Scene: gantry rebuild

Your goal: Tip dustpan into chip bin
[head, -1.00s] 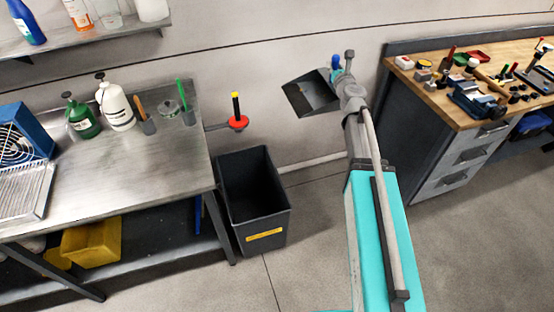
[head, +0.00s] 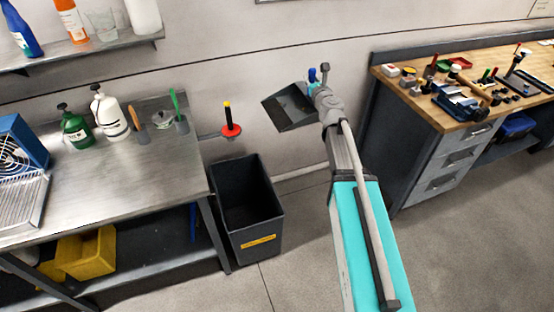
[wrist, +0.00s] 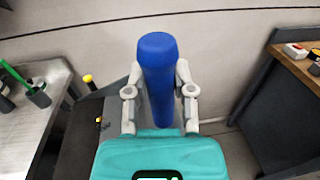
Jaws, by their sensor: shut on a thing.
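The dustpan (head: 291,108) is a dark grey scoop at the end of my arm in the head view. Its blue handle (wrist: 158,75) stands between my gripper's fingers (wrist: 159,92) in the wrist view, and the gripper is shut on it. The chip bin (head: 250,226) is a dark open-topped box with a yellow label, standing on the floor beside the metal bench. The dustpan is above and to the right of the bin in the head view, apart from it. The bin's inside looks dark, and any contents cannot be made out.
The metal bench (head: 110,183) at left carries bottles and brushes. A red disc with a black and yellow post (head: 230,128) juts out above the bin. A wooden workbench (head: 455,116) with tools stands at right.

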